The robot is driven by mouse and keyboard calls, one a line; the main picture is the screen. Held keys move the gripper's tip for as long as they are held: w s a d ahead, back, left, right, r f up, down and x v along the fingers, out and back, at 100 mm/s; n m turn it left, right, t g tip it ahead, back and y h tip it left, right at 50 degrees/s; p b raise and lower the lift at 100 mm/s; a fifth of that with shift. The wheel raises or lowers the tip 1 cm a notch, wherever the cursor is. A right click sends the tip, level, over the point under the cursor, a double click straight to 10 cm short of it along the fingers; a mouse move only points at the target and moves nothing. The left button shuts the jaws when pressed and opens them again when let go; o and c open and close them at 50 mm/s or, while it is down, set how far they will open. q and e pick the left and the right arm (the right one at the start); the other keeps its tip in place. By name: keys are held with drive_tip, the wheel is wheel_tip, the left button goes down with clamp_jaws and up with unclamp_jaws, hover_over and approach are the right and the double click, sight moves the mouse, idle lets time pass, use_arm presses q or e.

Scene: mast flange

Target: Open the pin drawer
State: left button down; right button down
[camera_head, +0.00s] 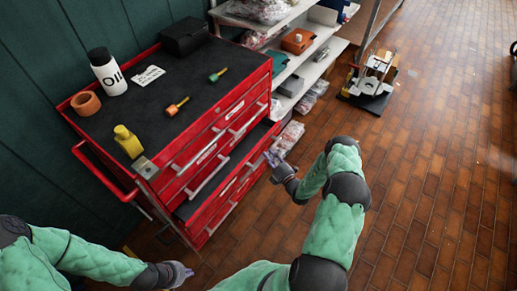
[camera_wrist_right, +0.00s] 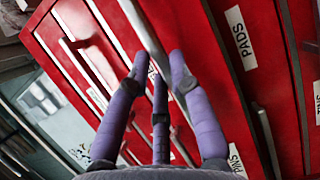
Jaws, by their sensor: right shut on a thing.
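The red tool cabinet (camera_head: 190,150) stands on the left in the head view. Below its upper fronts a drawer stands partly out, showing a dark interior (camera_head: 218,172). My right gripper (camera_head: 272,158) is at the right part of this drawer's front. In the right wrist view its purple fingers (camera_wrist_right: 160,75) close around a long bar handle (camera_wrist_right: 143,30) on a red front. A label reading PINS (camera_wrist_right: 235,160) is partly visible beside that handle; a PADS label (camera_wrist_right: 240,38) is on the neighbouring front. My left gripper (camera_head: 182,273) is low at the left, away from the cabinet; its finger opening is unclear.

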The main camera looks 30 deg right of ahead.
drive_tip(key=s+d, duration=0.3)
drive_tip(key=s, duration=0.6)
drive_tip(key=s+d, duration=0.4)
drive_tip(key=s, duration=0.5)
drive_tip(key=shift+d+p, duration=0.25)
drive_tip(key=shift+p, duration=0.1)
drive_tip(key=shift+s, duration=0.1)
drive_tip(key=c, duration=1.1)
unclamp_jaws()
drive_tip(key=s, duration=1.2)
